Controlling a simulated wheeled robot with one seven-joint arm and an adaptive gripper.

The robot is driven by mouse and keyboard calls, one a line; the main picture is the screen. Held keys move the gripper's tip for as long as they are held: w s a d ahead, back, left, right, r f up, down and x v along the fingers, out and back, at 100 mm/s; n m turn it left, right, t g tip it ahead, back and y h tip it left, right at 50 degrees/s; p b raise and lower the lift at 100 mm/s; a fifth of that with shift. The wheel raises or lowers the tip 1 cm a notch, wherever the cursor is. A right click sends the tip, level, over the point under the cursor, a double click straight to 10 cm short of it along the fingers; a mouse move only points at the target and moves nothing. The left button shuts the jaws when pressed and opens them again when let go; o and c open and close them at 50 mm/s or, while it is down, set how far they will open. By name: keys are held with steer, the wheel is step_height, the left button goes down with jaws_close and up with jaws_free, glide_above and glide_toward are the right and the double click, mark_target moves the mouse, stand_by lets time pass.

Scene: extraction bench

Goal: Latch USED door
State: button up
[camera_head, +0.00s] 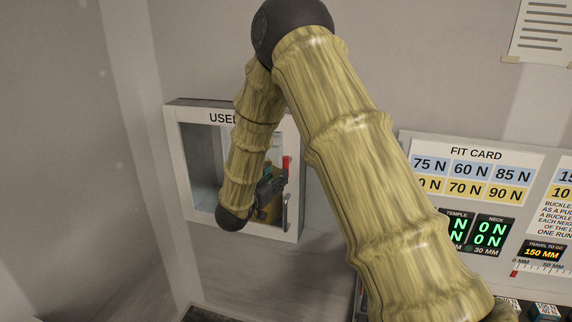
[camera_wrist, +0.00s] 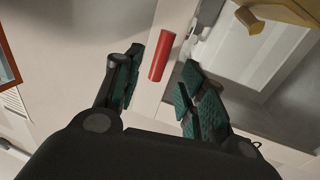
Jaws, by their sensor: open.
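The white USED cabinet (camera_head: 186,150) with a framed window stands against the back wall in the head view. My arm hides part of its label and window, and I cannot tell whether its door is fully closed. A red handle (camera_head: 287,163) sits at the right side of the frame; it also shows in the wrist view (camera_wrist: 161,56). My gripper (camera_head: 270,188) is at that right side. In the wrist view my gripper (camera_wrist: 163,66) is open, with the red handle between its padded fingers in the picture; no contact is visible.
A yellow-tan object (camera_wrist: 285,10) shows at the wrist view's top right. Right of the cabinet stands a panel with a FIT CARD (camera_head: 475,154) and green number displays (camera_head: 489,232). A side wall (camera_head: 60,130) stands left of the cabinet.

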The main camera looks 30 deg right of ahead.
mark_target(286, 167)
steer(key=p+x, duration=0.3)
steer(key=x, duration=0.4)
steer(key=shift+w+d, duration=0.25)
steer(key=shift+d, duration=0.05)
steer(key=shift+f, duration=0.1)
jaws_close()
